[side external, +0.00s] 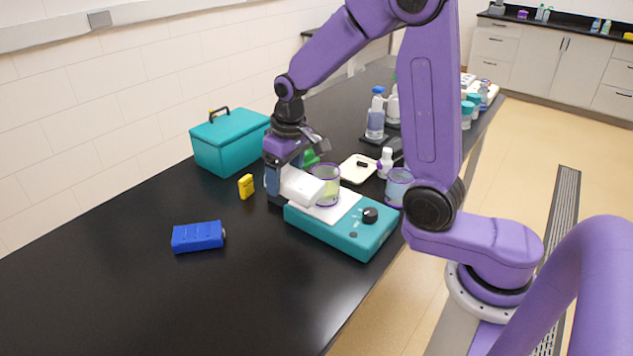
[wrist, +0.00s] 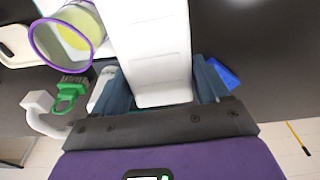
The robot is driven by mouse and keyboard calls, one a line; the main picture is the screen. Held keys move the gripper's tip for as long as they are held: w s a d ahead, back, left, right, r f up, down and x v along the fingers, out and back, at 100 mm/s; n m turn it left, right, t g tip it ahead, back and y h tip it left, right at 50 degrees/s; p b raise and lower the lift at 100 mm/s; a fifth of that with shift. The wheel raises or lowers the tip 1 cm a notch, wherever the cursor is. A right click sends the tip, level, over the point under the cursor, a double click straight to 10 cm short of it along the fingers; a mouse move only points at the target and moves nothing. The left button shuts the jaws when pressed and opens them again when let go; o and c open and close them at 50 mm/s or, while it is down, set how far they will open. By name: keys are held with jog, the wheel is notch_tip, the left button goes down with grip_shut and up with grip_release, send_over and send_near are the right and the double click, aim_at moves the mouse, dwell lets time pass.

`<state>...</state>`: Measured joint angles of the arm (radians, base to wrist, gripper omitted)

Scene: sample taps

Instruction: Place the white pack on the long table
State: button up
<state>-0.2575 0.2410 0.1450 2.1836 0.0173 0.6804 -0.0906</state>
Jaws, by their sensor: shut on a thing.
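The white pack (side external: 301,188) is a white block between the fingers of my gripper (side external: 273,183). In the side view it lies partly in front of the white top of a teal device (side external: 345,234); I cannot tell whether they touch. In the wrist view the white pack (wrist: 150,45) runs away from my gripper (wrist: 158,85), with a dark blue finger on each side. The long table (side external: 140,290) is black-topped, with a wide bare stretch at the front left. The pack hides part of the device.
A beaker of yellow-green liquid (side external: 326,187) stands on the teal device, close beside the pack. A teal box (side external: 229,142), a yellow item (side external: 246,186) and a blue block (side external: 198,237) are to the left. Bottles (side external: 375,120) and a pale tray (side external: 357,169) are behind.

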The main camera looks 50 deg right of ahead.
jog(key=w+a+n+t+y, duration=0.2)
jog(key=w+a+t, duration=0.15)
jog(key=a, duration=0.65)
jog(key=w+a+n+t+y, duration=0.2)
jog(key=a+t, duration=0.2)
jog(key=a, duration=0.6)
jog(key=s+a+r+n+t+y, duration=0.2)
jog(key=s+a+r+y, duration=0.1)
jog(key=a, duration=0.6)
jog(key=s+a+r+n+t+y, duration=0.1)
jog(key=s+a+r+n+y, duration=0.1)
jog(key=s+a+y, duration=0.3)
jog(key=s+a+r, duration=0.1)
jog(key=s+a, duration=0.1)
jog(key=a, duration=0.1)
jog(key=shift+s+a+t+y, duration=0.2)
jog(key=shift+a+t+y, duration=0.1)
jog(key=shift+a+t, duration=0.05)
jog(key=shift+w, duration=0.1)
jog(key=w+a+f, duration=0.9)
jog(key=a+f, duration=0.1)
jog(key=f, duration=0.3)
jog(key=shift+w, duration=0.2)
